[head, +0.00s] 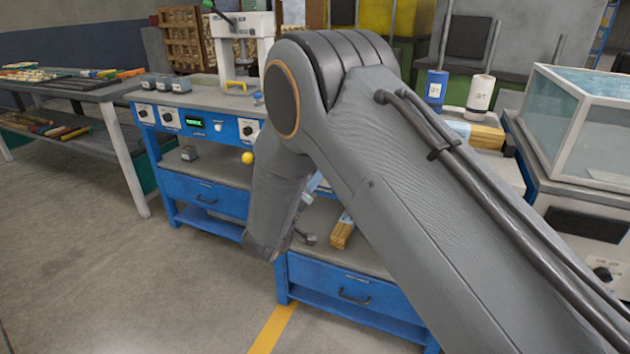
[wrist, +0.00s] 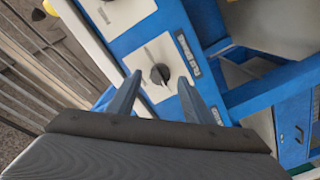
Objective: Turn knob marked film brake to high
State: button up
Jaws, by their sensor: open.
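In the wrist view a black round knob (wrist: 160,74) sits on a white square plate (wrist: 150,50) set in a blue panel. White lettering (wrist: 188,54) beside the plate seems to read film brake, but it is small and tilted. A light pointer mark shows on the knob's lower side; its setting is too small to read. My gripper (wrist: 159,77) is open, its two fingers either side of the knob in the picture. Whether they touch it I cannot tell. In the head view my arm hides the gripper and this knob.
Another white knob plate (wrist: 118,12) is at the top of the wrist view. In the head view the blue bench (head: 205,195) carries more knobs and a green display (head: 195,123). A yellow ball-shaped part (head: 247,157) is beside my arm. A glass-sided case (head: 580,130) stands right.

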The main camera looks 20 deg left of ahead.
jog(key=shift+w+d, duration=0.1)
jog(key=shift+w, duration=0.85)
jog(key=shift+c, duration=0.4)
jog(key=c, duration=1)
